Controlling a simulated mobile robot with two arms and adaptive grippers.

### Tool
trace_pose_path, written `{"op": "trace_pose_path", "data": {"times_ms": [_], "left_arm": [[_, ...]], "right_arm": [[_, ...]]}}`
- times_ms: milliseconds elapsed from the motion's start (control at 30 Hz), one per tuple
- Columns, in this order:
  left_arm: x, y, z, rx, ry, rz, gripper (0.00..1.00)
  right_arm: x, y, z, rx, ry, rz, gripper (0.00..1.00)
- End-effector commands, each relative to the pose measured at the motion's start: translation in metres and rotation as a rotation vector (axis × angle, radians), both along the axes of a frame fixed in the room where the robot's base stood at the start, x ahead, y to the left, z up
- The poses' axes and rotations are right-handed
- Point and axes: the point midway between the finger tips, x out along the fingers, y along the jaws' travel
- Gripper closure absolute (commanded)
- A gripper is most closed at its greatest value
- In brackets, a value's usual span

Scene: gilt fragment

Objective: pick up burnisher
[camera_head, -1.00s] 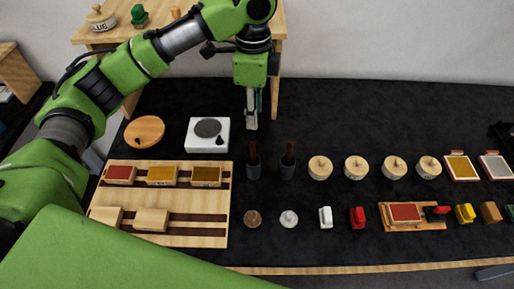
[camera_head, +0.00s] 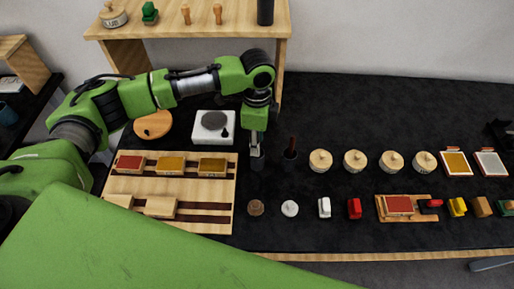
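Two dark cups stand on the black table, each holding an upright tool with a dark red handle; I cannot tell by looks which tool is the burnisher. The right tool (camera_head: 292,143) shows clearly in its cup (camera_head: 289,156). My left gripper (camera_head: 257,154) points down right at the left cup (camera_head: 257,165) and hides that tool's handle. Its fingers are small and dark here, so whether they are open or closed on the handle cannot be seen. My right gripper is out of view.
A wooden rack (camera_head: 225,190) with coloured blocks lies left of the cups, with a white scale-like device (camera_head: 213,128) behind it. Round lidded wooden pots (camera_head: 320,160) stand to the right. A small white pot (camera_head: 290,208) stands in front. A wooden shelf (camera_head: 240,25) is behind.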

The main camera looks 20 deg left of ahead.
Motion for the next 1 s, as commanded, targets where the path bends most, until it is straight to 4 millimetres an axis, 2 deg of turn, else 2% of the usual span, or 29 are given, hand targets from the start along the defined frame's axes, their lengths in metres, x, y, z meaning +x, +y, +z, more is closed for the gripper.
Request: {"op": "trace_pose_path", "data": {"times_ms": [167,200,300,733,867,1000], "left_arm": [[0.000,0.000,-0.001,-0.001,-0.001,0.000,0.69],[0.000,0.000,-0.001,-0.001,-0.001,0.000,0.74],[0.000,0.000,-0.001,-0.001,-0.001,0.000,1.00],[0.002,-0.001,0.005,-0.002,-0.004,0.000,1.00],[0.002,0.000,0.024,-0.002,-0.005,-0.002,1.00],[0.002,-0.001,0.053,-0.003,-0.007,-0.001,1.00]], "right_arm": [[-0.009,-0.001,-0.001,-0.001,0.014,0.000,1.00],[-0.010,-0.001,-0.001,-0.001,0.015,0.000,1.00],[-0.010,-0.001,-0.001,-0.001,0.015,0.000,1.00],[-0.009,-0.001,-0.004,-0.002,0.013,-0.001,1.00],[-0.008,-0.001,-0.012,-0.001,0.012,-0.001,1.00],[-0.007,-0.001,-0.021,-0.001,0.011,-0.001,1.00]]}}
